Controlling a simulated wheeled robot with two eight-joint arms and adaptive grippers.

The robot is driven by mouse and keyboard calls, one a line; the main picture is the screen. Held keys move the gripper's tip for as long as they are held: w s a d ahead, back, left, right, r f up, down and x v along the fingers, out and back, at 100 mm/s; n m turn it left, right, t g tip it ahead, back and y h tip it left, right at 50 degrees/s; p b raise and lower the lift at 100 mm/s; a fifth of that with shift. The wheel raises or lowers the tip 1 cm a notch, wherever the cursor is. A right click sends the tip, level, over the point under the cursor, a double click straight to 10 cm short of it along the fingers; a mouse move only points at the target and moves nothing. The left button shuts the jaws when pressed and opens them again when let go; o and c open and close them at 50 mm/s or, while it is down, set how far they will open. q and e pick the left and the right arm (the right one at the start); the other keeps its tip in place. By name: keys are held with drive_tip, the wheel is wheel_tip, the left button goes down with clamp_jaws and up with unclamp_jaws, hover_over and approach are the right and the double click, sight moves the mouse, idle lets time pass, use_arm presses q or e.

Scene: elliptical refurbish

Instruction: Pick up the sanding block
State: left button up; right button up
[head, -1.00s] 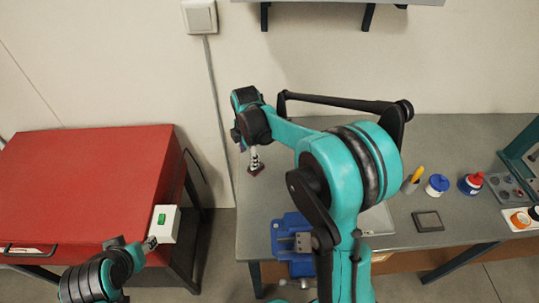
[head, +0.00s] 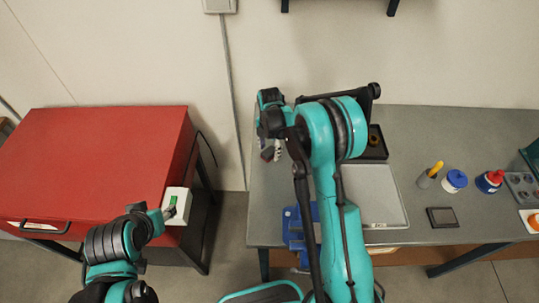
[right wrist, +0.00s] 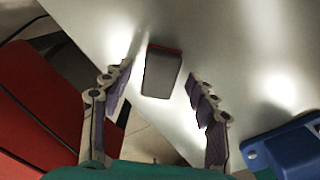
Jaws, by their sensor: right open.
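The sanding block, a dark grey block with a red edge, lies on the grey workbench near its left edge. In the right wrist view the block (right wrist: 162,72) sits between and just beyond the spread fingers of my open, empty right gripper (right wrist: 160,95). In the head view my right gripper (head: 275,150) hangs over the left end of the bench, and a small dark reddish part of the block (head: 266,154) shows beside its fingers. My left gripper (head: 169,212) is by the white box with a green button; its fingers are too small to read.
A blue vise (head: 293,228) is at the bench's front left, also in the right wrist view (right wrist: 290,150). A red cabinet (head: 100,160) stands left, across a gap. A pale tray (head: 375,195), a dark square (head: 441,217) and bottles (head: 490,181) lie right.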

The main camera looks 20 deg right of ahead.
sight(272, 152)
drive_tip(key=c, duration=1.3)
drive_tip(key=shift+c, duration=0.2)
drive_tip(key=shift+r, duration=0.55)
drive_tip(key=r, duration=0.1)
drive_tip(key=r+p, duration=0.1)
drive_tip(key=d+r, duration=0.1)
drive_tip(key=shift+s+r, duration=0.35)
drive_tip(key=shift+r, duration=0.05)
drive_tip(key=s+d+r+p, duration=0.2)
drive_tip(key=s+d+r, duration=0.4)
drive_tip(key=s+d, duration=0.1)
drive_tip(key=shift+d, duration=0.3)
drive_tip(key=o, duration=0.3)
drive_tip(key=shift+r, duration=0.1)
drive_tip(key=shift+c, duration=0.4)
